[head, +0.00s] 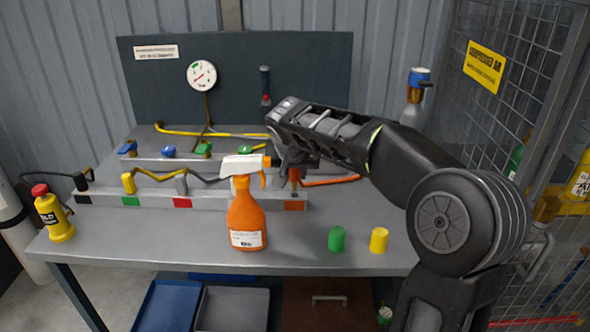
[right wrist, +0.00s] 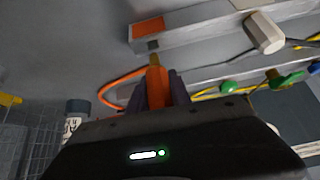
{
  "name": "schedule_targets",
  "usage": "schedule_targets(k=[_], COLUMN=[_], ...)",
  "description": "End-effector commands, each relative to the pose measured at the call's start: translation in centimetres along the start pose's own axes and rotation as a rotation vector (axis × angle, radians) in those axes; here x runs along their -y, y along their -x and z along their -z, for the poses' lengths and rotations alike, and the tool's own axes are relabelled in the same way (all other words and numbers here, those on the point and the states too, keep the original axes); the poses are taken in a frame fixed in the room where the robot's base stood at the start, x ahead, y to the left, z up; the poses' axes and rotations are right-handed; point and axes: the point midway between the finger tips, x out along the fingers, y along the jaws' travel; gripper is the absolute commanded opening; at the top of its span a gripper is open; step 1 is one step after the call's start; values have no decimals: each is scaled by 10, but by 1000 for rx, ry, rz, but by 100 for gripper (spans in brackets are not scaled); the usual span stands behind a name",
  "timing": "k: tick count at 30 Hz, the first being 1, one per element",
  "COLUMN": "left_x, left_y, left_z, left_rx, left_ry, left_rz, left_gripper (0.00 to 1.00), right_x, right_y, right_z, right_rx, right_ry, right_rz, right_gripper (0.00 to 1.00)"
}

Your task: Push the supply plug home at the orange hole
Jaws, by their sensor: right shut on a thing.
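The supply plug (head: 293,175) is orange with an orange hose (head: 332,181) trailing right. My right gripper (head: 290,160) is shut on it above the right end of the grey rail (head: 268,199), by the orange label (head: 295,206). In the right wrist view the plug (right wrist: 156,83) sits between the dark fingers (right wrist: 160,88), its brassy tip pointing at the dark hole (right wrist: 152,44) beside the orange label (right wrist: 148,27). The tip looks close to the hole and apart from it; the exact gap is hard to tell. My left gripper is not in view.
An orange spray bottle (head: 246,218) stands in front of the rail, just left of the orange label. Green (head: 337,239) and yellow (head: 379,240) cylinders stand on the bench at front right. A mesh cage (head: 530,110) is at right.

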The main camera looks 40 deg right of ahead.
Motion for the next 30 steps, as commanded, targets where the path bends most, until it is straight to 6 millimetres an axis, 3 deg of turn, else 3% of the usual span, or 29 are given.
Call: schedule_targets(k=[30], left_x=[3], left_y=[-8], left_z=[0], left_rx=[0], left_ry=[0], left_rz=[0], left_gripper=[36], right_x=[1], right_y=[-4], right_z=[-3], right_rx=[-2], right_ry=[1], right_rz=[1], right_gripper=[0])
